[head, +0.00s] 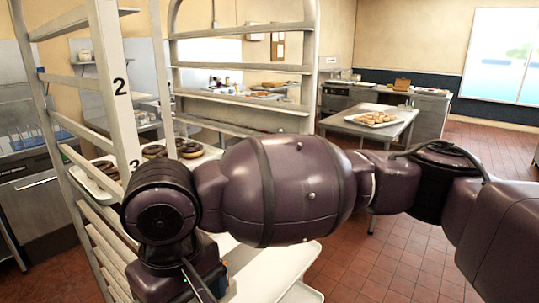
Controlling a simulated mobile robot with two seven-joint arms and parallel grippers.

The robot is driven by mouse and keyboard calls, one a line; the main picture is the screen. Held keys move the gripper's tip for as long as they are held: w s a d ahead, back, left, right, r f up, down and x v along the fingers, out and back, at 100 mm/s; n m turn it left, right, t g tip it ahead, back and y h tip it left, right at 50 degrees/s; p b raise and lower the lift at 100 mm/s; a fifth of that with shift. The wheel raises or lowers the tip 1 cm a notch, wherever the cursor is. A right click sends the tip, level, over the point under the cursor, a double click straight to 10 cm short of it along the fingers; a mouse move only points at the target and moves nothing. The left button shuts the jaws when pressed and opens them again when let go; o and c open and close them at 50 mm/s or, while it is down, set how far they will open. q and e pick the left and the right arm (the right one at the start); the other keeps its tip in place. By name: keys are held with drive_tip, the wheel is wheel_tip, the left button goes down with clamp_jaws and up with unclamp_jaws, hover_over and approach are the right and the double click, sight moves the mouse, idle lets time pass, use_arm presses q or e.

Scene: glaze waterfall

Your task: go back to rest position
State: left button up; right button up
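My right arm comes in from the right and reaches across the middle to the rack. Its wrist and the top of my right gripper (192,278) show at the lower left, pointing down over the rack's shelves. Its fingertips are hidden or below the picture edge, so I cannot see whether it is open or holds anything. My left gripper and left arm are not in view. A white tray (270,272) shows below my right arm. I cannot tell whether the gripper touches it.
A white rack (109,60) with levels marked 2 and 3 stands close at left. A tray of chocolate-glazed doughnuts (186,150) sits on it, partly behind my arm. A metal table (392,128) with a tray of pastries (375,119) stands farther back. Tiled floor at right is clear.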

drive_tip(key=w+d+f+m+t+y, duration=0.1)
drive_tip(key=d+f+m+t+y, duration=0.45)
drive_tip(key=d+f, duration=1.3)
drive_tip(key=s+d+f+m+g+h, duration=0.1)
drive_tip(key=s+d+f+m+h, duration=0.2)
drive_tip(key=d, duration=0.4)
drive_tip(key=s+d+f+h, duration=0.1)
drive_tip(key=s+d+f, duration=0.2)
drive_tip(key=s+d, duration=0.3)
drive_tip(key=s+d+f+m+g+h, duration=0.1)
drive_tip(key=s+d+f+m+h, duration=0.2)
drive_tip(key=d, duration=0.4)
drive_tip(key=w+f+n+t+y, duration=0.1)
drive_tip(key=w+f+n+t, duration=0.1)
drive_tip(key=w+f+t, duration=0.3)
wheel_tip(320, 180, down, 5)
drive_tip(key=t, duration=0.3)
drive_tip(key=shift+w, duration=0.4)
